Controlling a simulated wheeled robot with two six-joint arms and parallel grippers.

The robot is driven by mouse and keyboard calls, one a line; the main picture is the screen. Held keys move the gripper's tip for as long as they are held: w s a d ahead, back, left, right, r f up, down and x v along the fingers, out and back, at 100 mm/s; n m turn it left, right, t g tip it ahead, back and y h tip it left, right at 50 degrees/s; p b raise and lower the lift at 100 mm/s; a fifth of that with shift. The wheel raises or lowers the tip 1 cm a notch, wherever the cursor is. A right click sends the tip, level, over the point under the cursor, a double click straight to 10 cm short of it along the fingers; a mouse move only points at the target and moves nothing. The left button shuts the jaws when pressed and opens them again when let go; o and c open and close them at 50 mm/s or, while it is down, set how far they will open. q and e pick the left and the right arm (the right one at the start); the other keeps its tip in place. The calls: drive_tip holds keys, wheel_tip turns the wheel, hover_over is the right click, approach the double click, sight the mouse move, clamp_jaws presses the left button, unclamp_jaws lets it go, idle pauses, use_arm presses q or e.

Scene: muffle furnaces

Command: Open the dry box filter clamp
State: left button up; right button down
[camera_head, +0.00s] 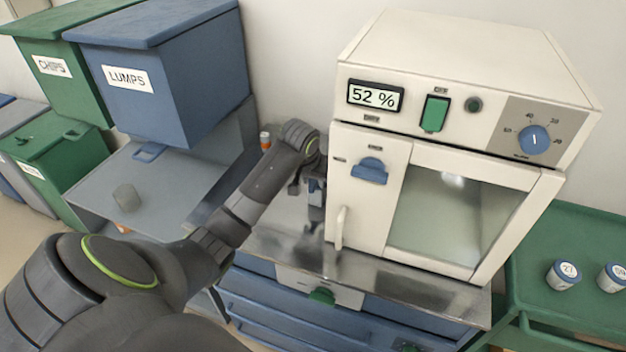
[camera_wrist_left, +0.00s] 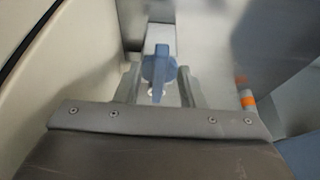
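The dry box (camera_head: 370,225) is a cream cabinet with a display reading 52 %, a windowed door and a blue latch (camera_head: 370,170) on its front. My left arm reaches to its left side. My left gripper (camera_head: 316,200) points down there, partly hidden by the wrist and small in the head view. In the left wrist view, a blue lever-like part (camera_wrist_left: 158,70), which looks like the filter clamp, shows between and beyond the two fingertips (camera_wrist_left: 159,88). The fingers are apart, with narrow gaps beside the blue part. I cannot tell whether they touch it. My right gripper is not in view.
The dry box stands on a metal-topped blue drawer unit (camera_head: 290,250). A blue LUMPS bin (camera_head: 205,70) and a green CHIPS bin (camera_head: 40,85) stand at the left. A green cart (camera_head: 570,235) with labelled jars (camera_head: 563,275) is at the right. Cream wall (camera_wrist_left: 60,70) is close in the wrist view.

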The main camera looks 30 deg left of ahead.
use_arm(q)
drive_tip(key=shift+w+f, duration=0.1)
drive_tip(key=shift+f, duration=0.3)
clamp_jaws()
